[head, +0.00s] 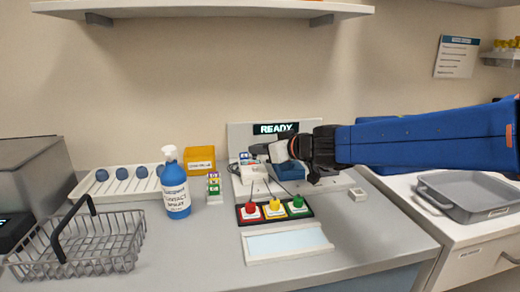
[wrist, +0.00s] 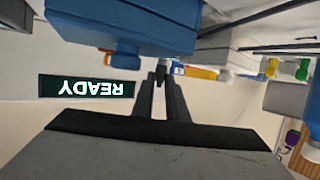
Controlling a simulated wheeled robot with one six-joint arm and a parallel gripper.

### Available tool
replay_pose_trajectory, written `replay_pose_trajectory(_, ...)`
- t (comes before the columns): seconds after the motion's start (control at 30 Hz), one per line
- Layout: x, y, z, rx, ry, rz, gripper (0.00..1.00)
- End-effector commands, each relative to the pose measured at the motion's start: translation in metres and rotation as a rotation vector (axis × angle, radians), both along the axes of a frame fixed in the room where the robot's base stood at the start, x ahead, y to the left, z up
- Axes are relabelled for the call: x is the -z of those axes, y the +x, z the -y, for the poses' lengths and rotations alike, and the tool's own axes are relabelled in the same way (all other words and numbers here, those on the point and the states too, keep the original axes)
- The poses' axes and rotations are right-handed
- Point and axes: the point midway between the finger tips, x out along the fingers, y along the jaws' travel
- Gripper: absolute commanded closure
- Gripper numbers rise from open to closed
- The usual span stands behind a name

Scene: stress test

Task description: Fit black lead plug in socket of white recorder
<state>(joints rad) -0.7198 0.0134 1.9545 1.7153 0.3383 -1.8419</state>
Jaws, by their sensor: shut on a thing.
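My gripper (wrist: 161,80) is shut on a small black piece, which looks like the black lead plug (wrist: 161,71), at its fingertips in the wrist view. In the head view the gripper (head: 284,151) is in front of the white panel, below the READY display (head: 276,128); the plug cannot be made out there. Thin black leads (head: 268,188) hang below the gripper. A blue block (head: 291,170) stands just beneath it, and a large blue body (wrist: 125,28) shows close in the wrist view. The white recorder and its socket cannot be told for sure.
A row of red, yellow and green buttons (head: 274,210) and a pale tray (head: 247,252) lie in front. A grey tray (head: 470,199) is at right. The front right counter is clear.

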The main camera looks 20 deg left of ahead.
Motion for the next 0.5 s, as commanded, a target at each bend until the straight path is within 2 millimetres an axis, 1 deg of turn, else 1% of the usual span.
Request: replay_pose_trajectory(0.5,0.0044,-0.0001,0.0,0.0,0.0,0.0,1.0)
